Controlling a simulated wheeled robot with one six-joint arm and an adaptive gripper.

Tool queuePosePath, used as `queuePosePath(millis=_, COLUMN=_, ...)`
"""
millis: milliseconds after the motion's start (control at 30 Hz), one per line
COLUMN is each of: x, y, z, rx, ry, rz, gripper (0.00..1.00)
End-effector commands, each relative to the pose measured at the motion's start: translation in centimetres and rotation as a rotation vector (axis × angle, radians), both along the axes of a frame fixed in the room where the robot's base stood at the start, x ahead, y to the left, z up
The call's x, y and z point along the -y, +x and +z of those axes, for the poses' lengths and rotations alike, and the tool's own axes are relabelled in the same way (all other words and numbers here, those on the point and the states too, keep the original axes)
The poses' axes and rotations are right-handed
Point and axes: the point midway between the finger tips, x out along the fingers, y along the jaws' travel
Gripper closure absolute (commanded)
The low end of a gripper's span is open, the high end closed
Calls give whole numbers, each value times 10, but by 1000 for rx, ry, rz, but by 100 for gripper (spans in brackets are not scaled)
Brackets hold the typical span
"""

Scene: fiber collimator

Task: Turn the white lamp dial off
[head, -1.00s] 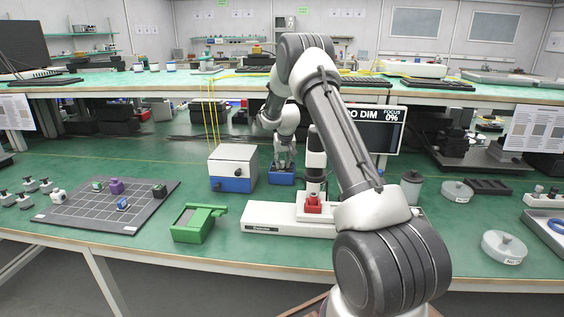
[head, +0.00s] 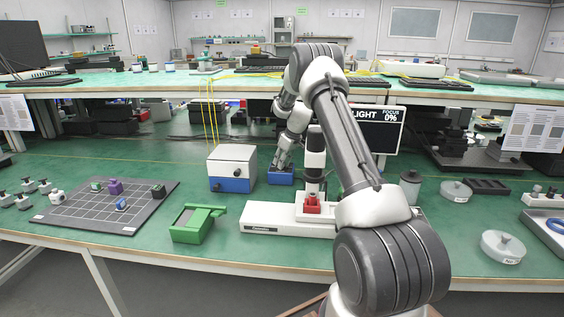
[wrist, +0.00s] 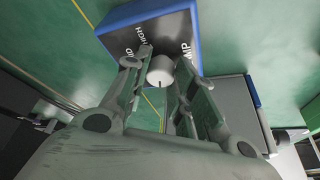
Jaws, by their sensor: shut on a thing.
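The lamp box (head: 281,178) is a small blue box on the bench, behind the white rail; its dark top with white lettering fills the upper part of the wrist view (wrist: 140,38). Its white dial (wrist: 161,69) is a short round knob with a small dark mark on it. My gripper (wrist: 159,75) points at the box, with its fingers on both sides of the dial and shut on it. In the head view my gripper (head: 283,162) leans over the box, and the dial is hidden.
A white-and-blue box (head: 231,169) stands left of the lamp box. A white rail (head: 280,218) with a red-based upright lies in front. A green block device (head: 197,224) is front left. The screen (head: 378,128) partly shows "LIGHT" and a focus of 0%.

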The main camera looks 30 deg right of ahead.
Motion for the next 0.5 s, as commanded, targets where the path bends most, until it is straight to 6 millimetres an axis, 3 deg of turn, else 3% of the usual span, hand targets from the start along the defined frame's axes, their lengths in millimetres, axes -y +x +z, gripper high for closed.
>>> queuePosePath(millis=467, x=0, y=-1, z=0, rx=-2, ry=0, rz=17, gripper=98)
queuePosePath(millis=500, x=0, y=-1, z=0, rx=-2, ry=0, rz=17, gripper=72)
